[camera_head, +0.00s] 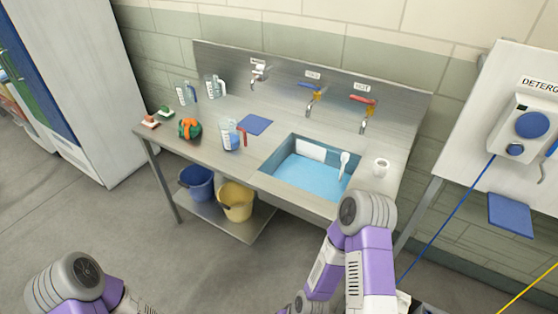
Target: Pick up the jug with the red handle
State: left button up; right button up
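The jug with the red handle (230,135) stands upright on the steel counter, just left of the sink. It is clear with blue markings, and its red handle is on its right side. Two similar clear jugs stand further back: one with a blue-grey handle (184,94) and one with a darker handle (214,88). My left arm shows only at the bottom left corner and my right arm at the bottom, right of centre, both well short of the jug. Neither gripper can be made out in the picture.
The steel counter (213,153) holds a blue cloth (255,124), an orange-and-green item (189,128), brushes (150,121) and a white mug (380,167). The sink (312,178) holds blue water. Taps line the back. Blue (196,185) and yellow (236,203) buckets sit below.

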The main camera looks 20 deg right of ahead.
aim_at(234, 136)
jog(key=k, duration=0.6)
jog(key=u, duration=0.8)
jog(key=i, duration=1.9)
jog(key=z, duration=0.95)
